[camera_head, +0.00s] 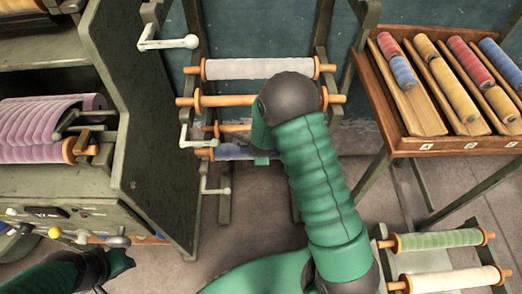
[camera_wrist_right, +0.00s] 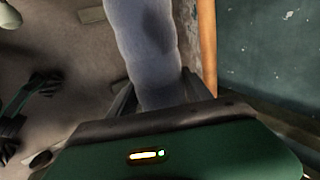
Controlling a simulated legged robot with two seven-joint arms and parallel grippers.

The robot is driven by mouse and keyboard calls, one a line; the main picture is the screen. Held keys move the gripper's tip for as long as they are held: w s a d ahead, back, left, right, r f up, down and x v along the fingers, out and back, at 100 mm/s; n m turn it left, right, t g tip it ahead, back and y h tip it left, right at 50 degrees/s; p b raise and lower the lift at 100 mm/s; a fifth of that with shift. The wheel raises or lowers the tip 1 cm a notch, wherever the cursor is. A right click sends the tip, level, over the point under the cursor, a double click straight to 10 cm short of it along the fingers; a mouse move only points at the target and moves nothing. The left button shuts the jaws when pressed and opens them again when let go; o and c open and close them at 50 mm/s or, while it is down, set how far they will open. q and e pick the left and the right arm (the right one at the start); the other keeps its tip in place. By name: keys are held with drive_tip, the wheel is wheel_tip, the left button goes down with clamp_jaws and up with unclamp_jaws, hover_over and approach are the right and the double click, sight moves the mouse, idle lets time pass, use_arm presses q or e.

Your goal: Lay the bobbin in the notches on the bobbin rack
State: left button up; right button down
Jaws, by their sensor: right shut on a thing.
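The bobbin rack (camera_head: 198,40) stands in the middle of the head view, with a pale bobbin (camera_head: 257,69) across its upper level. Bare wooden rods (camera_head: 228,101) with orange discs lie below it. A blue bobbin (camera_head: 232,152) shows lower, mostly behind my right arm. In the right wrist view my right gripper (camera_wrist_right: 158,100) is shut on this bobbin, which looks blue-grey (camera_wrist_right: 143,45). Whether it touches the notches is hidden. My left gripper (camera_head: 118,262) is at the lower left, away from the rack; its jaws are unclear.
A wooden tray (camera_head: 455,145) of coloured spools is at the right. Green and cream bobbins (camera_head: 440,240) lie on a lower stand at the lower right.

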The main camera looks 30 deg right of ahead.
drive_tip(key=shift+w+f+b, duration=0.1)
drive_tip(key=shift+f+b, duration=1.05)
drive_tip(key=shift+f, duration=0.15)
drive_tip(key=shift+f, duration=0.1)
drive_tip(key=shift+f+b, duration=0.35)
drive_tip(key=shift+f, duration=0.15)
idle(0.4)
drive_tip(key=shift+c, duration=1.9)
unclamp_jaws()
